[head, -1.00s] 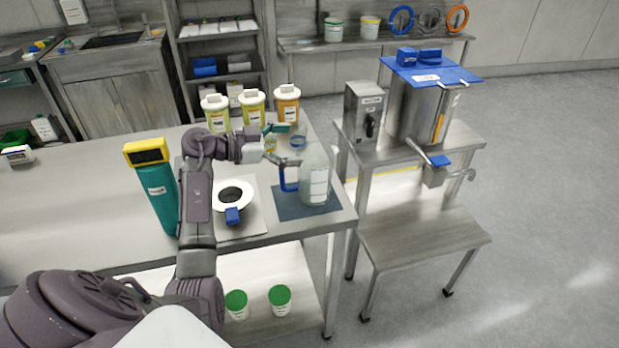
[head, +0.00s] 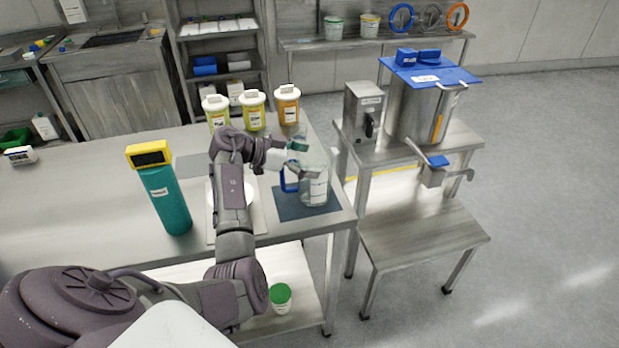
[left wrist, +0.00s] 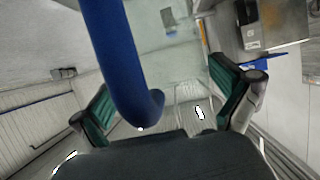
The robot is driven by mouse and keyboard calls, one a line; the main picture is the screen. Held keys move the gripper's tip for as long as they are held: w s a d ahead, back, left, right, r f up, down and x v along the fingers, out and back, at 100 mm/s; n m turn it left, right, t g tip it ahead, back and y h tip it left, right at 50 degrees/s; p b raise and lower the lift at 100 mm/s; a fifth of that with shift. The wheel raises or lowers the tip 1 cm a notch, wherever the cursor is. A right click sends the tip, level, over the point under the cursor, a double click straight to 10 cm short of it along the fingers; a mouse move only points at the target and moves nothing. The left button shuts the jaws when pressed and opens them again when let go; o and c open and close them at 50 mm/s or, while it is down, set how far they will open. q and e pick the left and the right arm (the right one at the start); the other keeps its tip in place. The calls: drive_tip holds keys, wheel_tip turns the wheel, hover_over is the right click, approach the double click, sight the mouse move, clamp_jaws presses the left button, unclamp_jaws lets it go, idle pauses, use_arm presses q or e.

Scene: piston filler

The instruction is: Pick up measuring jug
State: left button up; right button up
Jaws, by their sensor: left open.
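The measuring jug (head: 318,188) is clear with a blue handle (head: 290,180). It stands upright on a dark blue mat (head: 291,208) at the right end of the steel table. My left gripper (head: 303,160) is over the jug's upper handle side. In the left wrist view its green-padded fingers (left wrist: 168,108) are spread apart. The blue handle (left wrist: 120,60) shows between them, closer to the left finger; I cannot tell whether they touch. The clear jug body (left wrist: 165,60) is behind the handle. My right gripper is not in view.
A teal device with a yellow head (head: 165,190) stands left of my arm. Several lidded tubs, including an orange one (head: 287,108), stand behind. The piston filler's steel hopper (head: 415,112) is on a separate stand to the right. Floor on the right is clear.

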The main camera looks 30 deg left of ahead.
use_arm(q)
drive_tip(key=c, duration=1.3)
